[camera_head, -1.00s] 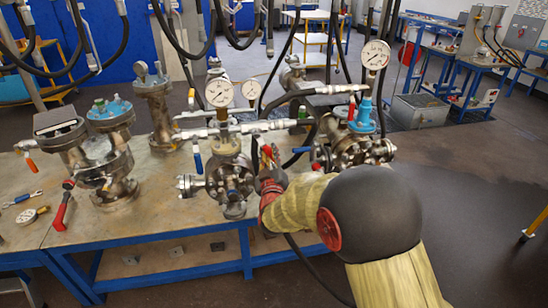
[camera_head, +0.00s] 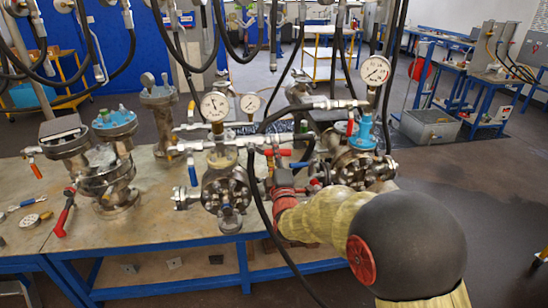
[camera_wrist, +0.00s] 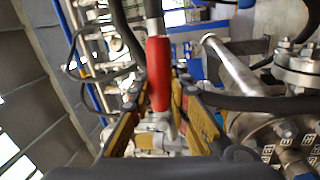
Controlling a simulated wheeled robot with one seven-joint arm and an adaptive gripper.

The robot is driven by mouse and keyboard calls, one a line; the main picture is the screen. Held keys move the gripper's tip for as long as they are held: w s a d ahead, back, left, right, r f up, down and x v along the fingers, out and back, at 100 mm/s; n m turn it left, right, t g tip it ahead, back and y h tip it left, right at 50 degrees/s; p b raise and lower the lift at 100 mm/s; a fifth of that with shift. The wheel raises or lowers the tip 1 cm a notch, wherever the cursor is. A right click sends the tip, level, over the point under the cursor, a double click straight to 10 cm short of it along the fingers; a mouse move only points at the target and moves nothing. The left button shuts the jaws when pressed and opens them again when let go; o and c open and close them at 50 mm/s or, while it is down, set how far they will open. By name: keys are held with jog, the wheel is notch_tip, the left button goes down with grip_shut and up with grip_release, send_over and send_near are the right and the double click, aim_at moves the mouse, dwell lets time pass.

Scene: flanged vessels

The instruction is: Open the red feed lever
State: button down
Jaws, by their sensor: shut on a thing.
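The red feed lever shows in the wrist view as a red handle (camera_wrist: 158,73) on a silver stem, lying between the yellow-and-black fingers. In the head view a red handle (camera_head: 281,152) lies roughly level at the tip of my gripper (camera_head: 280,165), between the two gauged vessels. My gripper is shut on the lever; in the wrist view its fingers (camera_wrist: 158,100) stand on both sides of the handle's end. The exact contact is partly hidden by the fingers.
A flanged vessel with a gauge (camera_head: 213,106) stands just left of my gripper, another with a blue top (camera_head: 364,133) to the right. A black hose (camera_head: 256,195) hangs close by my gripper. A blue lever (camera_head: 300,165) is near. Further vessels (camera_head: 112,165) stand left on the bench (camera_head: 140,238).

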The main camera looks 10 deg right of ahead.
jog(key=shift+r+n, duration=0.45)
jog(key=shift+n, duration=0.45)
jog(key=c, duration=1.7)
grip_release()
jog(key=shift+o, duration=0.2)
jog(key=shift+s, duration=0.1)
jog(key=s+f, duration=0.2)
jog(key=s, duration=0.9)
jog(key=shift+s+f, duration=0.15)
jog(key=shift+s, duration=0.1)
